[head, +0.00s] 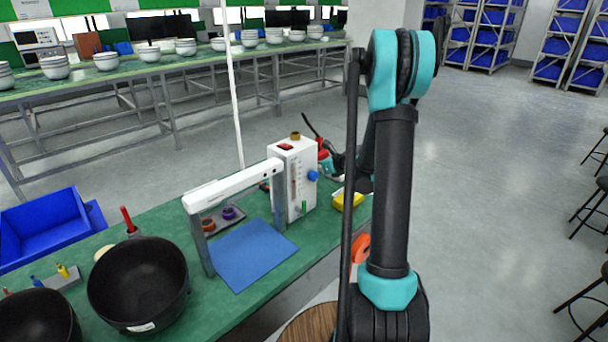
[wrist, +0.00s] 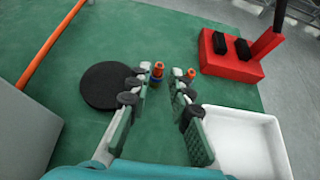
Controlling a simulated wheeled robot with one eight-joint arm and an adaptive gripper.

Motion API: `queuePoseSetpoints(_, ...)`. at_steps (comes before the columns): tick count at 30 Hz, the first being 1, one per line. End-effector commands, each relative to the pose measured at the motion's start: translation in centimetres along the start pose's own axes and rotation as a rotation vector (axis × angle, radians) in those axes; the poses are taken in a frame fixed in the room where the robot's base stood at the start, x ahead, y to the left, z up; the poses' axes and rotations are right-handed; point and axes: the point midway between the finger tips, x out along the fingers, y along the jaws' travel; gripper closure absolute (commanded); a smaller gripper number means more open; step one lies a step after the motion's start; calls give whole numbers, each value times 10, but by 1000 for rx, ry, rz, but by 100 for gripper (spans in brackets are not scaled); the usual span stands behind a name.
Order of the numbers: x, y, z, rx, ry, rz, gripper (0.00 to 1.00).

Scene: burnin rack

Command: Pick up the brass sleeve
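My gripper (wrist: 160,84) is open in the wrist view, its two fingers apart above the green bench. A small orange-brown upright piece (wrist: 158,68) with a blue band below it shows between the fingertips. A second small orange piece (wrist: 191,73) stands just beyond the right fingertip. I cannot tell surely whether either is the brass sleeve. In the head view, a brass-coloured short cylinder (head: 295,136) sits on top of the white instrument box (head: 298,185). My gripper is partly hidden behind the box and my arm there.
In the wrist view, a black disc (wrist: 105,86) lies left of the fingers, a red block (wrist: 228,68) behind right and a white tray (wrist: 282,155) at right. The head view shows a blue mat (head: 250,255), a white-topped frame (head: 233,187) and black bowls (head: 137,280).

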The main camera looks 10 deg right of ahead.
Motion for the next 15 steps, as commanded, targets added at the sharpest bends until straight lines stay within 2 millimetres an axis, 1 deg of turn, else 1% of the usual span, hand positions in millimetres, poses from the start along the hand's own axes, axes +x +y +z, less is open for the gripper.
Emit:
queuePoseSetpoints(9, 42, 2, -1, -1, -1, 2, 80)
queuePoseSetpoints(12, 48, 1, -1, 0, -1, 0, 80)
queuePoseSetpoints(15, 48, 1, -2, 0, -1, 0, 80)
